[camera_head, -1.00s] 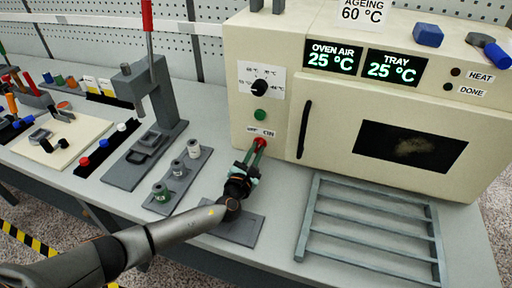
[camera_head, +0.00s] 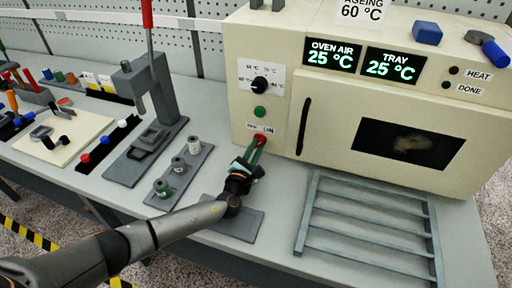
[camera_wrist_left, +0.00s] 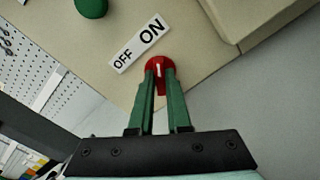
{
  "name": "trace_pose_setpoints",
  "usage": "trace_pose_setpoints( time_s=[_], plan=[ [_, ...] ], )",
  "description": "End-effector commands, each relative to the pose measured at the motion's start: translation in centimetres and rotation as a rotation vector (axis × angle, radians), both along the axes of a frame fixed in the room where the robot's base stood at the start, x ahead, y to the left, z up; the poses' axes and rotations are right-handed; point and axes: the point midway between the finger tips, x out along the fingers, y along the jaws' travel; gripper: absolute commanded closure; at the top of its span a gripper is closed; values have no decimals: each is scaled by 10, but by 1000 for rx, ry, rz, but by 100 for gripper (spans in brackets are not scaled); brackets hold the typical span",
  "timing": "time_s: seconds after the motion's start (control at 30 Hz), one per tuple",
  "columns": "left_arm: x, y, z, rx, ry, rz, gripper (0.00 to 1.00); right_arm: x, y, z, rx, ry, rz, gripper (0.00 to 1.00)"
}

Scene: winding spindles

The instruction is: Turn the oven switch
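The oven (camera_head: 280,150) is a cream box at the back right, with its door shut. Its red switch (camera_wrist_left: 159,68) sits below an OFF/ON label (camera_wrist_left: 140,44) in the left wrist view. A white mark on the switch points roughly up toward the label in that view. The switch also shows in the head view (camera_head: 260,138). My left gripper (camera_wrist_left: 160,75) has its two green fingers on either side of the red switch, close together and seemingly touching it. It also shows in the head view (camera_head: 254,150). My right gripper is not in view.
A green button (camera_head: 260,112) and a black dial (camera_head: 260,85) sit above the switch. A grey rack (camera_head: 370,228) lies in front of the oven. A holder with several spools (camera_head: 181,175) and a lever press (camera_head: 150,110) stand to the left.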

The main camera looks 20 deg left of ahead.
Motion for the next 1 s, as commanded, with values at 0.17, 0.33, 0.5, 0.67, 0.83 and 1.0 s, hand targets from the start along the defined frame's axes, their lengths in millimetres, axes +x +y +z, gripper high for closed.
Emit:
trace_pose_setpoints(
  time_s=[0.17, 0.33, 0.5, 0.67, 0.83, 1.0],
  plan=[
    [0, 0, 0, 0, 0, 0, 64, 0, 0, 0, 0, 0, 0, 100],
    [0, 0, 0, -1, 0, 0, 55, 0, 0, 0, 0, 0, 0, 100],
    [-1, 0, 0, -2, 0, 0, 55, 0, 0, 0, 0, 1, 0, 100],
    [-9, 1, -1, -3, 0, 0, 55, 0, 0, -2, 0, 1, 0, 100],
    [-33, 2, -2, -3, 3, -1, 55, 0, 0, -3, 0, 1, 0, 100],
    [-67, 3, -2, -2, 4, -2, 55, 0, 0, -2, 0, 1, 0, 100]
  ],
)
